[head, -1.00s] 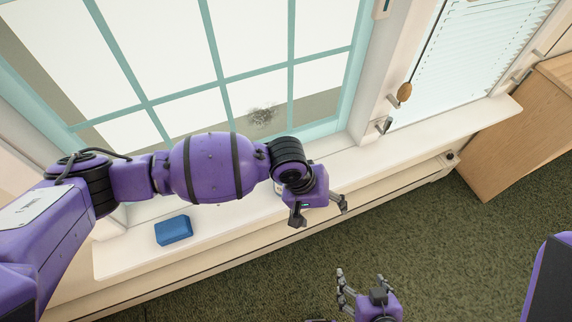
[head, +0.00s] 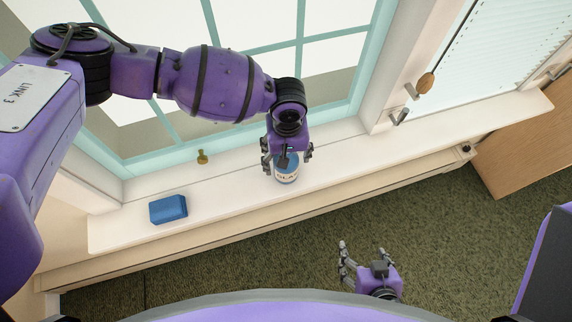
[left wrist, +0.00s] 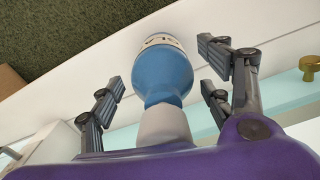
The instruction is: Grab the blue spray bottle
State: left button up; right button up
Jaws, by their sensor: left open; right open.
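The blue spray bottle (head: 287,172) stands on the white window sill, with part of a label showing; my left gripper hides its upper part in the head view. In the left wrist view, the blue bottle (left wrist: 163,75) with its pale top lies between the spread fingers. My left gripper (head: 287,155) is open, with a finger on each side of the bottle and gaps visible in the left wrist view. My right gripper (head: 361,248) is open and empty, low over the carpet, away from the sill.
A blue sponge-like block (head: 168,209) lies on the sill (head: 225,195) to the left. A small brass window fitting (head: 202,157) is behind it. The teal-framed window rises behind the sill. A wooden cabinet (head: 510,150) stands at the right. The carpet (head: 230,262) in front is clear.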

pick_arm(q)
jog(key=shift+f, duration=0.9)
jog(key=shift+c, duration=0.5)
jog(key=shift+r, duration=0.1)
grip_shut()
